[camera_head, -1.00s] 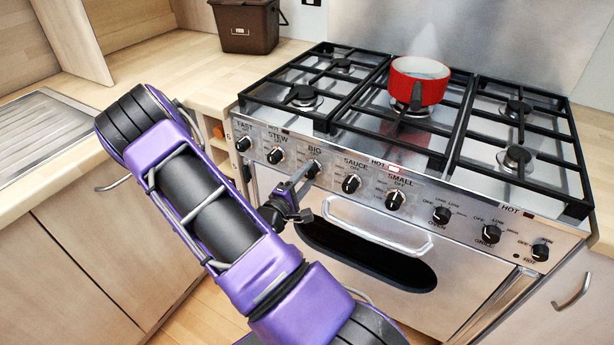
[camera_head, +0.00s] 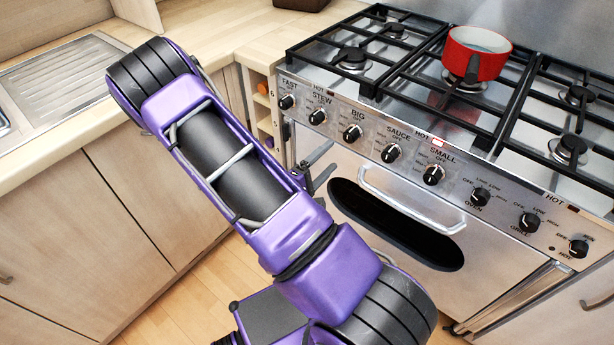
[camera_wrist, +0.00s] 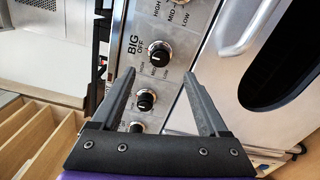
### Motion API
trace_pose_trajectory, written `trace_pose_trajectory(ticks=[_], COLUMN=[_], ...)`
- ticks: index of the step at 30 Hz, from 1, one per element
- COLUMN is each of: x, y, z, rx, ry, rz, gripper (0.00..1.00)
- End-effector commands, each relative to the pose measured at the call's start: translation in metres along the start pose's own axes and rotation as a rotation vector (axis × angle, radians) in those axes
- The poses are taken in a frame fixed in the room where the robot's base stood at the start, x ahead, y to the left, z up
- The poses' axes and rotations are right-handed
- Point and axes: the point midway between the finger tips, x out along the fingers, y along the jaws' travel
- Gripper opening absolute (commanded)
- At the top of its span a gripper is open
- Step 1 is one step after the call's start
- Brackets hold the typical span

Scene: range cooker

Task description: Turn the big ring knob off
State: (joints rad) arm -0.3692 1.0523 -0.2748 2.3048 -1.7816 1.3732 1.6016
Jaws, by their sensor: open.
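The big ring knob (camera_head: 352,132) is a round black knob with a pale mark, third from the left on the cooker's steel front panel, under the word BIG. In the wrist view the same knob (camera_wrist: 159,52) is just beyond my fingertips, beside the sideways BIG label. I cannot read its setting surely. My gripper (camera_wrist: 159,74) is open and empty, its two grey fingers pointing at the panel and apart from the knob. In the head view my gripper (camera_head: 319,168) is below and left of the knob, partly hidden by my purple arm.
Neighbouring knobs are stew (camera_head: 317,117) and sauce (camera_head: 391,153). A steel oven handle (camera_head: 410,208) juts out below the panel. A red pot (camera_head: 476,56) stands on the hob. A red light (camera_head: 437,142) glows on the panel. Wooden cabinets (camera_head: 155,200) are at left.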

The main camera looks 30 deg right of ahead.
Motion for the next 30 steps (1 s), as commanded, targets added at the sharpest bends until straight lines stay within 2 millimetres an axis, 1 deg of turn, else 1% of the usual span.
trace_pose_trajectory(ticks=[1, 6, 9, 12, 15, 18, 30], x=[-0.014, -0.051, -0.067, -0.078, -0.084, -0.086, -0.086], y=[0.0, 0.0, 0.0, 0.0, 0.0, 0.0, 0.0], z=[-0.001, -0.001, -0.001, 0.0, 0.0, 0.0, 0.0], rx=[-0.001, -0.001, -0.001, -0.001, -0.001, -0.001, -0.001], ry=[0.005, 0.004, 0.003, 0.002, 0.0, -0.001, -0.001], rz=[-0.001, -0.001, 0.001, 0.0, 0.0, 0.0, 0.0], gripper=[0.78, 0.78, 0.78, 0.78, 0.78, 0.78, 0.78])
